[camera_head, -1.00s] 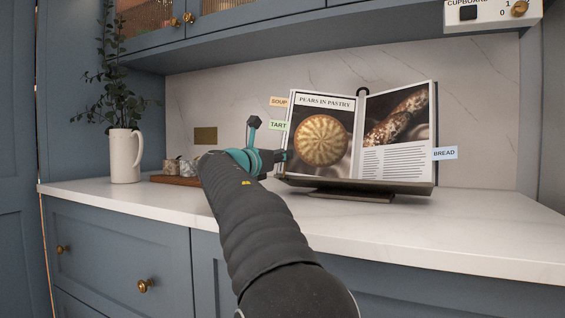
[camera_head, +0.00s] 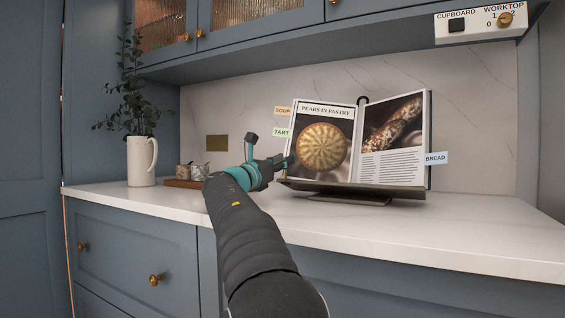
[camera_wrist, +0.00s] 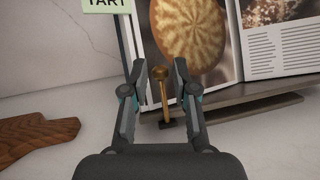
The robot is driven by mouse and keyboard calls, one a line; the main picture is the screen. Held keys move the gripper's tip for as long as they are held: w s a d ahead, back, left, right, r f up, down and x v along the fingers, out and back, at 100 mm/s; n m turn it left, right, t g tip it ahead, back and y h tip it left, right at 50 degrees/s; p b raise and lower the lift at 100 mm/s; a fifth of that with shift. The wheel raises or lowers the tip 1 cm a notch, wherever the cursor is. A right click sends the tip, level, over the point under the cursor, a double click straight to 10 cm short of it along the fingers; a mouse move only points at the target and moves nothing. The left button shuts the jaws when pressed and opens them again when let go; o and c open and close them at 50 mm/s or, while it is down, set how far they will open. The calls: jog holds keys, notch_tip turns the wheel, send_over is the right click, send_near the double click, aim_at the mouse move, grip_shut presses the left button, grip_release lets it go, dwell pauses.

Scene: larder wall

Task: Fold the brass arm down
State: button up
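A small brass arm (camera_wrist: 158,92) with a rounded head stands roughly upright in the wrist view, by the left end of the dark book stand (camera_wrist: 255,103). My gripper (camera_wrist: 160,68) is open, with one finger on each side of the brass arm in that picture. I see a gap on both sides, and cannot tell how far beyond the fingertips the arm stands. In the head view my gripper (camera_head: 286,162) is at the left end of the book stand (camera_head: 345,199), and the brass arm cannot be made out there.
An open cookbook (camera_head: 360,145) with side tabs rests on the stand. A wooden board (camera_head: 183,184) with small jars and a white jug (camera_head: 142,160) of leaves stand left on the worktop (camera_head: 420,225). A switch panel (camera_head: 480,24) hangs above. The front right worktop is clear.

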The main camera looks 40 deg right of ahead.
jog(key=v, duration=1.2)
